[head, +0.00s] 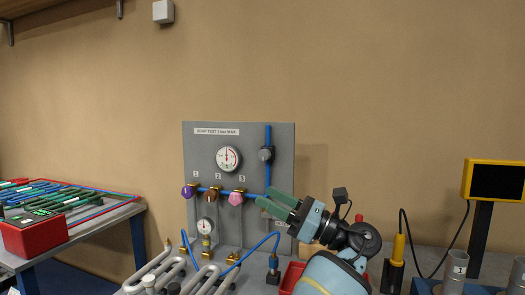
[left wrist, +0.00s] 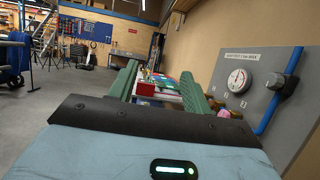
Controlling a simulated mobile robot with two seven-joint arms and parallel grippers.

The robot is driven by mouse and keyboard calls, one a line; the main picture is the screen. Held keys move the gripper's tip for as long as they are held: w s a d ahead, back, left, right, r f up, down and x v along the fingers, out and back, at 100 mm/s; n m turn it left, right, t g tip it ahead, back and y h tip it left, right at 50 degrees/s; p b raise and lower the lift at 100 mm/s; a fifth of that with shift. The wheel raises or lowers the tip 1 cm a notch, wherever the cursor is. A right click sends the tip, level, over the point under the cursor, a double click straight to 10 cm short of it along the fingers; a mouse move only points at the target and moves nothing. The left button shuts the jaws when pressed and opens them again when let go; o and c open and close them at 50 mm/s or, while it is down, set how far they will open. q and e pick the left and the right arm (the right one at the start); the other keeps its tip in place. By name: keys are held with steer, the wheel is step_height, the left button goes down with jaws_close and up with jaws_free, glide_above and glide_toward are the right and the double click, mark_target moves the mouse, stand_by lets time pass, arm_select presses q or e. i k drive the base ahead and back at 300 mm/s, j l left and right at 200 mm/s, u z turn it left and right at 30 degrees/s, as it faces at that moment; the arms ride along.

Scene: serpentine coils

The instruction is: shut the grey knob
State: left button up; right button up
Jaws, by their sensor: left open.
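The grey knob (head: 266,153) sits on a blue vertical pipe at the upper right of a grey panel (head: 195,140). It also shows at the right edge of the left wrist view (left wrist: 286,86). My left gripper (head: 266,197) has green fingers and is in front of the panel's lower right, below the knob in the head view. Its jaws are open with nothing seen between them, and in the left wrist view (left wrist: 160,70) the knob lies to the right, outside the fingers. My right gripper is not in view.
A lower gauge (head: 206,225) and grey coils (head: 180,275) stand below. A yellow-framed screen (head: 496,180) stands at the right.

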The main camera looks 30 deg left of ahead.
mark_target(264, 155)
steer(key=i+j, duration=0.35)
steer(key=i, duration=0.15)
steer(key=i+j, duration=0.4)
steer(key=i, duration=0.1)
